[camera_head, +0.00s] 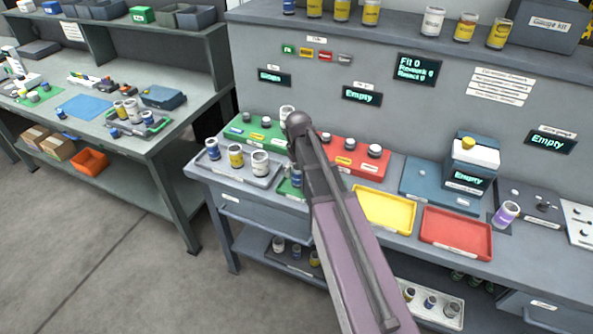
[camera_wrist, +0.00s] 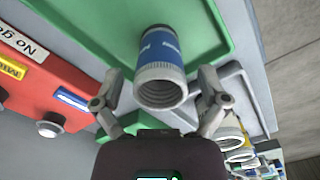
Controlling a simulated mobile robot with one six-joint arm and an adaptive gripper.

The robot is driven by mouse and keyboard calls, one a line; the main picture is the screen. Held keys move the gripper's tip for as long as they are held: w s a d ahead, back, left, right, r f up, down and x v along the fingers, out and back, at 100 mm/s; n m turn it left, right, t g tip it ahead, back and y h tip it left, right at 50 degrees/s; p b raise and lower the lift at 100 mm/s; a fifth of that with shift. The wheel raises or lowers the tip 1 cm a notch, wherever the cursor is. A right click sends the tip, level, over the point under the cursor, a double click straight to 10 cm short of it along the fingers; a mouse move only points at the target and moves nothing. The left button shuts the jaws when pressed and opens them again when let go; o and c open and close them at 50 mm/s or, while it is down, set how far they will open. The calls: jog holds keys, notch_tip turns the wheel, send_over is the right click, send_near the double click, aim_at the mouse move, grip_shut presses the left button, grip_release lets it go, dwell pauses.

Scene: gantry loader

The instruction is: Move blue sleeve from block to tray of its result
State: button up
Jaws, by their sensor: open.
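The blue sleeve (camera_wrist: 158,62), with a blue band and a pale ribbed end, is between my gripper's (camera_wrist: 160,88) two fingers in the wrist view. The fingers are spread, with a gap on both sides of it. Behind its far end is the green tray (camera_wrist: 90,22); I cannot tell whether the sleeve rests on its floor. In the head view the green tray (camera_head: 286,190) is mostly hidden by my arm, and my gripper is hidden too. The green block (camera_head: 262,139) and the red block (camera_head: 345,160), marked "No go" in the wrist view, stand behind.
A grey tray (camera_head: 222,168) with blue, yellow and white sleeves stands left of the green tray. A yellow tray (camera_head: 386,208) and a red tray (camera_head: 456,232) lie to the right. A blue-grey device (camera_head: 474,160) stands further right. A sign reads Fit 0, Rework 0, Reject 0.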

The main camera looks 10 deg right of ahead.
notch_tip(320, 180, up, 11)
jog(key=p, duration=1.1)
jog(key=shift+r, duration=0.2)
dwell(0.5)
jog(key=s+m, duration=0.3)
jog(key=s, duration=1.3)
jog(key=shift+s+m, duration=0.3)
jog(key=shift+s, duration=0.05)
